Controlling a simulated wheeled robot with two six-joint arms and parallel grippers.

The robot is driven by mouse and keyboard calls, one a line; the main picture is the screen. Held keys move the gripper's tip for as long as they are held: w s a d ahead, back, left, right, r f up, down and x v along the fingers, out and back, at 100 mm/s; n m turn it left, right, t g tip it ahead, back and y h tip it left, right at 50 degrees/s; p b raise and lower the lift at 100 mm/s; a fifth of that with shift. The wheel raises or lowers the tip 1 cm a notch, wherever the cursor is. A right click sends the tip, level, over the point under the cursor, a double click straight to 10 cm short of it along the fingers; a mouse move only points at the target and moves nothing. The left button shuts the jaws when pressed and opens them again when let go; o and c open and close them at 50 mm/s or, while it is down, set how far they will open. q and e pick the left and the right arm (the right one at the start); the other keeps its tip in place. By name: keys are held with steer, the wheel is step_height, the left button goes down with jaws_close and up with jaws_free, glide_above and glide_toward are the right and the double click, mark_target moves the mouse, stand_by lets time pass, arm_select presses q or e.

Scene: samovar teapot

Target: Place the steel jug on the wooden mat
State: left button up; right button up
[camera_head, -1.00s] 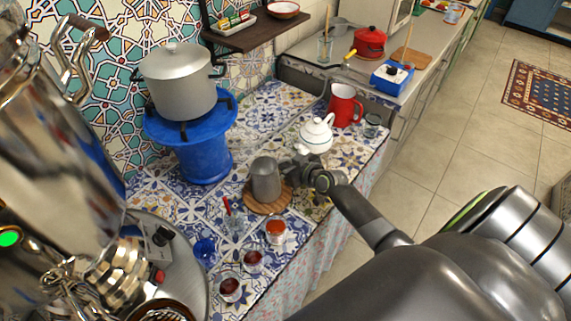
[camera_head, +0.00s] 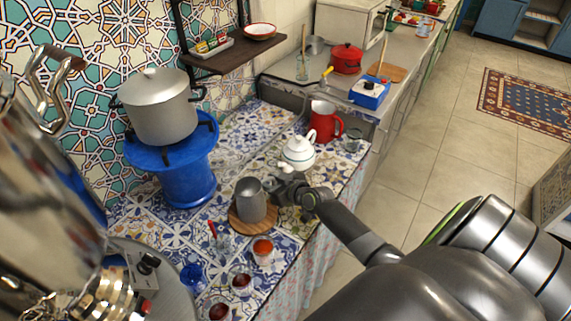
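The steel jug (camera_head: 250,203) is a plain grey metal jug. It stands upright over the round wooden mat (camera_head: 238,222) on the tiled counter and looks to rest on it. My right gripper (camera_head: 274,186) is at the jug's right side, close to or touching it near the upper part. Its fingers are too small and partly hidden, so I cannot tell whether they hold the jug. My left gripper is not in view.
A white teapot (camera_head: 298,152) stands just behind my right gripper, with a red jug (camera_head: 323,121) beyond it. Tea glasses (camera_head: 262,251) stand in front of the mat. A blue stand (camera_head: 178,178) with a grey pot (camera_head: 158,108) is at left, and a large shiny samovar (camera_head: 45,190) fills the left edge.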

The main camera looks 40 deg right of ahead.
steer(key=v, duration=1.1)
steer(key=shift+s, duration=0.25)
steer(key=s+a+f+g, duration=0.35)
steer(key=s+a, duration=0.25)
steer(key=s, duration=0.3)
steer(key=s+r+m+g+h, duration=0.2)
steer(key=s+g+h, duration=0.3)
steer(key=s, duration=1)
step_height(320, 180, down, 25)
steer(key=d+g+y, duration=0.1)
steer(key=d+g, duration=0.1)
steer(key=g, duration=0.1)
steer(key=s+a+f, duration=0.1)
steer(key=s+f, duration=1.4)
steer(key=shift+a+f+g+y, duration=0.15)
steer(key=shift+a+g+y, duration=0.2)
steer(key=shift+a+y, duration=0.05)
